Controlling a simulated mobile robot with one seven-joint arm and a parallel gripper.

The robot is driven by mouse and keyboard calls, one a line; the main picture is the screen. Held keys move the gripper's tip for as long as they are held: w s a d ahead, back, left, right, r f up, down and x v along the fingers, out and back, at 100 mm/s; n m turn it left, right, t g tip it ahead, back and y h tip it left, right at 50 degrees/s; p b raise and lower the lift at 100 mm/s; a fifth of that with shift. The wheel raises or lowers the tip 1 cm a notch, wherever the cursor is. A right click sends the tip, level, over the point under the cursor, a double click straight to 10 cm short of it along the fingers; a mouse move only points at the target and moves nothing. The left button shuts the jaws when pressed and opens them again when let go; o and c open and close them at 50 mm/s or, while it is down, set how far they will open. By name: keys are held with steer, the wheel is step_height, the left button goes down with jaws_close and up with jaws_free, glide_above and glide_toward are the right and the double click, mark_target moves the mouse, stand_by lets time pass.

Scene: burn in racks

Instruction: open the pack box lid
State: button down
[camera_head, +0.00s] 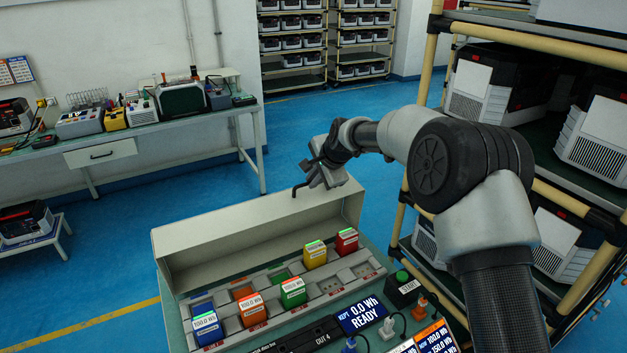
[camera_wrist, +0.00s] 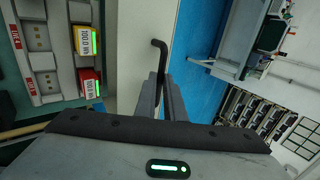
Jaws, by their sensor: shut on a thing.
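The pack box is the bench unit with a row of slots holding several coloured packs. Its long cream lid (camera_head: 225,236) stands raised along the back of the slots, and the cream panel also shows in the wrist view (camera_wrist: 135,50). My gripper (camera_head: 322,176) is at the lid's upper edge, towards its right end. In the wrist view its fingers (camera_wrist: 168,100) are closed around a thin black bent bar (camera_wrist: 161,58), apparently the lid's handle. Where the bar joins the lid is hidden.
Blue (camera_head: 207,328), orange (camera_head: 252,308), green (camera_head: 293,291), yellow (camera_head: 315,254) and red (camera_head: 346,241) packs stand in front of the lid. A rack (camera_head: 545,185) with pale posts is close on the right. Blue floor behind the lid is clear.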

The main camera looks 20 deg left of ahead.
steer(key=shift+w+a+r, duration=0.1)
steer(key=shift+w+r, duration=0.1)
steer(key=shift+r, duration=0.15)
steer(key=c, duration=1.8)
jaws_free()
steer(key=shift+c, duration=0.2)
steer(key=shift+f, duration=0.1)
steer(key=shift+s, duration=0.1)
steer(key=b+v, duration=0.1)
steer(key=v, duration=1.6)
steer(key=shift+s+b, duration=0.2)
steer(key=shift+b, duration=0.15)
